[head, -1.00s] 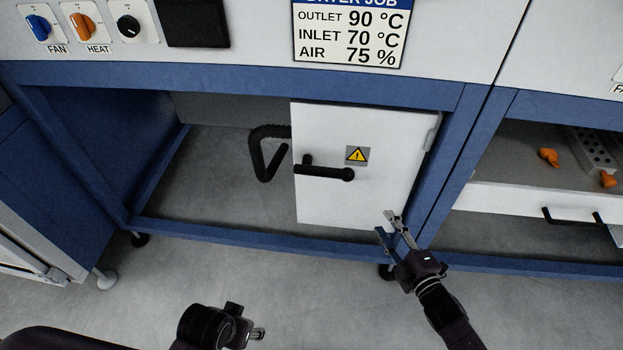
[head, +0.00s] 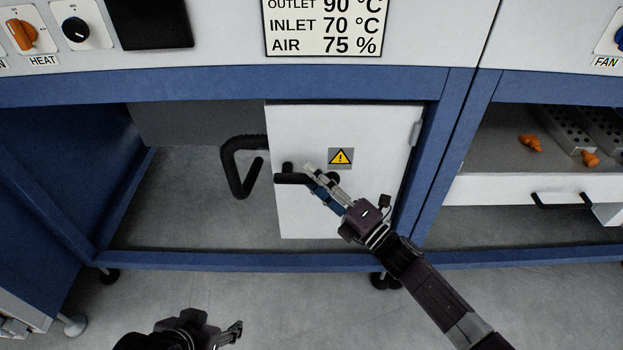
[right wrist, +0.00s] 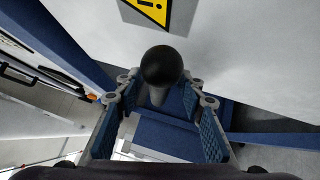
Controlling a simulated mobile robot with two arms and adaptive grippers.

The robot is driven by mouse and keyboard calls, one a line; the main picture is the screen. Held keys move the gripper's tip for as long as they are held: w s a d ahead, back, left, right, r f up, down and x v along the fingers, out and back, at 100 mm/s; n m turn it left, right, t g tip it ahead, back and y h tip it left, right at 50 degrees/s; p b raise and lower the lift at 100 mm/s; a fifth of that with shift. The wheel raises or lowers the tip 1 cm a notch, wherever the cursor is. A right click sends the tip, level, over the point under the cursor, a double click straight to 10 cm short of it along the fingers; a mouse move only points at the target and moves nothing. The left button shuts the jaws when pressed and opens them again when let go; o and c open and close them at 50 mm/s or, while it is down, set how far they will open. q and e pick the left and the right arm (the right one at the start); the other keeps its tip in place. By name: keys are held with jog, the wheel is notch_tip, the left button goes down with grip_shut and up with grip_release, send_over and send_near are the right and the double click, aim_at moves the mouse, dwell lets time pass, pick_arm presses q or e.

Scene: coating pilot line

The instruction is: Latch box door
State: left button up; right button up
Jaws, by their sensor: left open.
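The white box door (head: 385,190) hangs in the blue frame, with a hinge at its right edge and a yellow warning label (head: 341,157). Its black bar handle (head: 290,178) lies roughly level near the left edge. My right gripper (head: 315,180) is open at the handle's right part and hides some of it. In the right wrist view the handle's round black end (right wrist: 161,66) stands between the open fingers, with gaps visible on both sides. My left gripper (head: 235,331) is open and empty, low over the floor. I cannot tell whether the door is fully closed.
A bent black tube (head: 240,168) is left of the door, by an open bay. The blue frame (head: 250,262) runs below and around the door. At right is a white drawer (head: 500,190) with orange parts (head: 530,143) above it. The floor in front is clear.

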jog(key=shift+w+a, duration=0.25)
grip_shut()
dwell(0.3)
